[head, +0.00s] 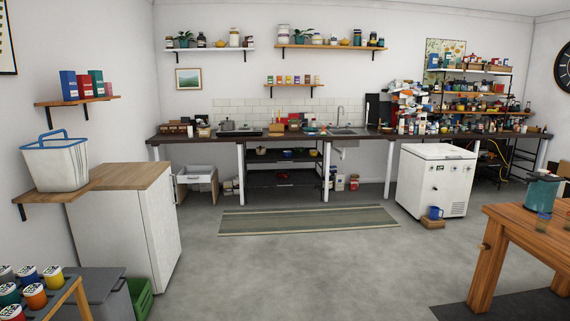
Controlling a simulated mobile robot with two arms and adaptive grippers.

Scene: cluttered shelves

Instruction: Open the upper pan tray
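A dark rack with two levels stands under the long counter at the far wall. Its upper pan tray (267,160) holds several small pans or bowls, one of them blue. The lower tray (262,183) holds a red item. Both trays look pushed in under the counter, though they are small and dark at this distance. Neither of my grippers is in view.
A striped rug (305,220) lies before the rack, with free grey floor nearer. A white drawer (196,173) stands open left of the rack. A white chest freezer (437,180) stands right, a white cabinet (127,225) left, a wooden table (525,225) front right.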

